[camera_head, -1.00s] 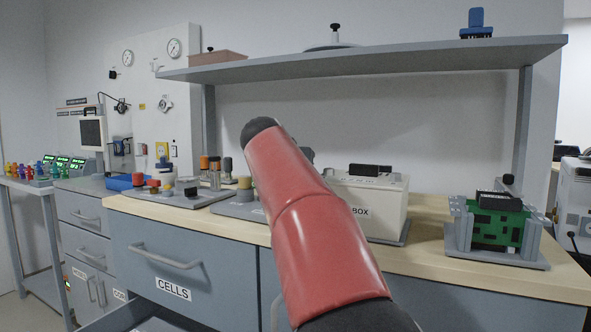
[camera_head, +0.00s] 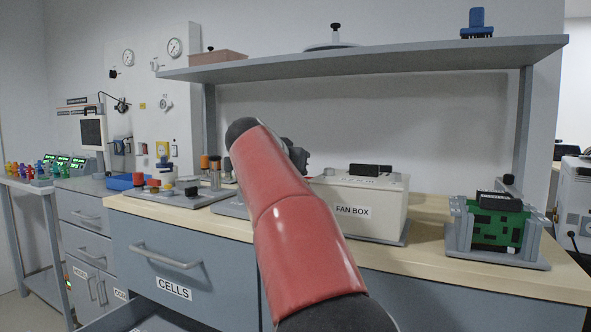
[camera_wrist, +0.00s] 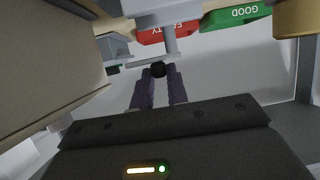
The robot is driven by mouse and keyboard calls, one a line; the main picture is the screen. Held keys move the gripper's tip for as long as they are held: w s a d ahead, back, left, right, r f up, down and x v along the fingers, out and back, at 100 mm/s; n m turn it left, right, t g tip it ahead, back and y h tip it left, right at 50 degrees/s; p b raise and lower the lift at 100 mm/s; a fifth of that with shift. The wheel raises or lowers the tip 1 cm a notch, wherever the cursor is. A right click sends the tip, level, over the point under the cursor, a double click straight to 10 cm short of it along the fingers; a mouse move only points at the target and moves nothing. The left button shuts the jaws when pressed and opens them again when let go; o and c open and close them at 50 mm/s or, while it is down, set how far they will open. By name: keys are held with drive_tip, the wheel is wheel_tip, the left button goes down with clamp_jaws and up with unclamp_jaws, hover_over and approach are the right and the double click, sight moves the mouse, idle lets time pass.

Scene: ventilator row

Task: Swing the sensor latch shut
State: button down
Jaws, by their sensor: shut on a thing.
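In the wrist view my gripper (camera_wrist: 160,88) has its two dark fingers closed around a small black knob (camera_wrist: 158,69). The knob sits by a thin grey bar that joins a pale grey block (camera_wrist: 165,10); this looks like the sensor latch, though its exact swing position is hard to tell. In the head view my red arm reaches over the bench and hides the latch. Only a dark part of my wrist shows beside it, left of the fan box (camera_head: 357,203).
In the wrist view a red label (camera_wrist: 168,34) and a green GOOD label (camera_wrist: 236,17) lie beyond the fingers, and a large beige wall (camera_wrist: 45,65) is close on the left. In the head view a green board in a grey holder (camera_head: 495,229) stands right, under a shelf (camera_head: 370,58).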

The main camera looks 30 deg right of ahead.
drive_tip(key=m+g+h+p, duration=0.1)
drive_tip(key=m+g+p, duration=0.1)
drive_tip(key=g, duration=0.1)
drive_tip(key=a+m+g+h+p, duration=0.1)
drive_tip(key=m, duration=0.1)
drive_tip(key=shift+w+r+h+p, duration=0.2)
drive_tip(key=shift+r+h+p, duration=0.1)
drive_tip(key=shift+p, duration=0.05)
drive_tip(key=g, duration=0.1)
drive_tip(key=m+g+p, duration=0.1)
drive_tip(key=m+p, duration=0.1)
drive_tip(key=shift+w+a+g+h, duration=0.15)
drive_tip(key=shift+a+g+h, duration=0.15)
drive_tip(key=shift+g, duration=0.1)
drive_tip(key=shift+w+f+m+g+p, duration=0.1)
drive_tip(key=shift+f+m+g+p, duration=0.15)
drive_tip(key=shift+m+g+p, duration=0.55)
drive_tip(key=shift+a+m+g, duration=0.1)
drive_tip(key=shift+m+g, duration=0.2)
drive_tip(key=c, duration=1.4)
unclamp_jaws()
drive_tip(key=shift+o, duration=0.2)
